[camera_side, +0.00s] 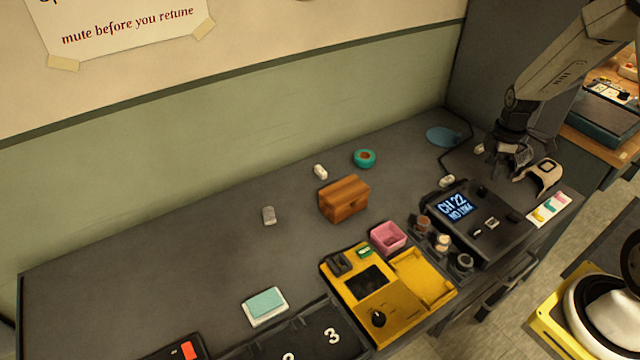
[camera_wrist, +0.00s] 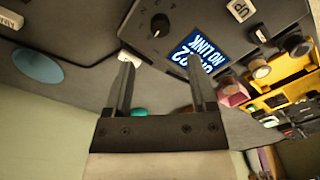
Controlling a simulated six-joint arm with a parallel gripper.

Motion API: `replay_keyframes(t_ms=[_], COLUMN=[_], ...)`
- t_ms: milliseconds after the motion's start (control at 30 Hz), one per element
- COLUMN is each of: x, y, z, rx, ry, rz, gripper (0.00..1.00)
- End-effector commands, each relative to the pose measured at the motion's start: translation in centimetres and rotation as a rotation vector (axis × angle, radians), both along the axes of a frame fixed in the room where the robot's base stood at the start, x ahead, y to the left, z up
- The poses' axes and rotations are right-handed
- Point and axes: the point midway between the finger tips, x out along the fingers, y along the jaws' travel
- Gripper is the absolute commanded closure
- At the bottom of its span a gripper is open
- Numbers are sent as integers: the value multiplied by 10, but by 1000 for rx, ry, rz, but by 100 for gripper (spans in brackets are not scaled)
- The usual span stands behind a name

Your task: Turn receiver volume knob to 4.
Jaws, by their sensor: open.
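The receiver (camera_side: 470,215) is a dark console with a lit screen (camera_side: 457,206) reading "CH 22 NO LINK". In the wrist view, a black round knob (camera_wrist: 160,24) with dial marks around it sits on the receiver panel beside the screen (camera_wrist: 196,51). It looks like the volume knob, and its pointer setting is too small to read. In the side view this knob (camera_side: 483,190) is small and dark.
A wooden box (camera_side: 344,199) and teal tape roll (camera_side: 364,158) lie farther back. A beige handheld object (camera_side: 546,173) lies right of my gripper.

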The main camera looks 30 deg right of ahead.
Motion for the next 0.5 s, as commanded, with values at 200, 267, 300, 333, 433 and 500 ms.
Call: replay_keyframes(t_ms=[200,267,300,333,433,500], x=[0,0,0,0,0,0], y=[0,1,1,1,1,1], z=[-11,-16,-20,-23,-34,-42], rx=[1,1,1,1,1,1], ry=[1,1,3,3,3,1], rz=[0,-1,-1,-1,-1,-1], gripper=[28,28,28,28,28,28])
